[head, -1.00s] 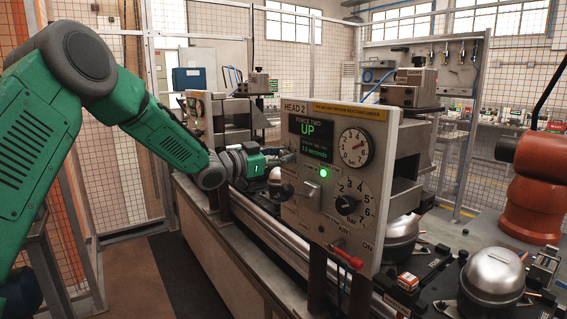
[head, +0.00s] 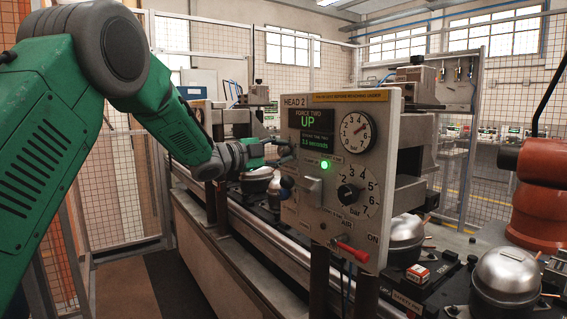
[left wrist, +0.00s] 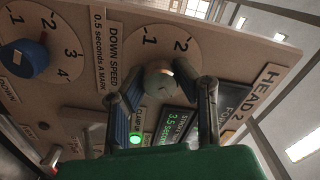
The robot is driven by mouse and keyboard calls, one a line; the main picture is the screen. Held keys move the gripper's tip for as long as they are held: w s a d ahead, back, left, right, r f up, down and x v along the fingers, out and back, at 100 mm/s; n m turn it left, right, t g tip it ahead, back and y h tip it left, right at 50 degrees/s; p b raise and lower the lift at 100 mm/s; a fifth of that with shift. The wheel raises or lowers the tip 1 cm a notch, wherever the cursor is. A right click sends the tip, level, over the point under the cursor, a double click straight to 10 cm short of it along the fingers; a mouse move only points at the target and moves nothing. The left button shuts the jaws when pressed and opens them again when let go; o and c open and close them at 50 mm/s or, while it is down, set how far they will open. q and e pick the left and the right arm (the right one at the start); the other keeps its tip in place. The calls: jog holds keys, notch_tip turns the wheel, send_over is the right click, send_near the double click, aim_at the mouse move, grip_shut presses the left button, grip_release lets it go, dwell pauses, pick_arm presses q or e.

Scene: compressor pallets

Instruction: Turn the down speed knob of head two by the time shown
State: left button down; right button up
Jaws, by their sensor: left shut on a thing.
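The grey panel marked HEAD 2 (head: 304,227) fills the middle of the head view. Its lower small screen (head: 317,141) reads 3.5 seconds. In the left wrist view the panel shows close up, with the label DOWN SPEED, 0.5 seconds a mark. The rounded grey down speed knob (left wrist: 160,80) sits inside a dial numbered 1 and 2. My left gripper (left wrist: 162,92) has one finger on each side of this knob and is shut on it. In the head view my left gripper (head: 277,153) reaches the panel's left side, where the knob is hidden. My right gripper is out of view.
A blue knob (left wrist: 24,59) on another dial lies left of the down speed knob. The panel's front has a round gauge (head: 356,131), a black bar knob (head: 348,195), a lit green lamp (head: 324,164) and a red lever (head: 351,254). Silver compressors (head: 505,277) stand at right.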

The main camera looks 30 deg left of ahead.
pick_arm(q)
jog(key=shift+f+m+b, duration=0.45)
jog(key=shift+m+b, duration=0.35)
jog(key=shift+m, duration=0.2)
jog(key=c, duration=1.2)
grip_release()
jog(key=shift+a+r, duration=0.1)
jog(key=shift+r, duration=0.05)
jog(key=shift+s+a+r, duration=0.1)
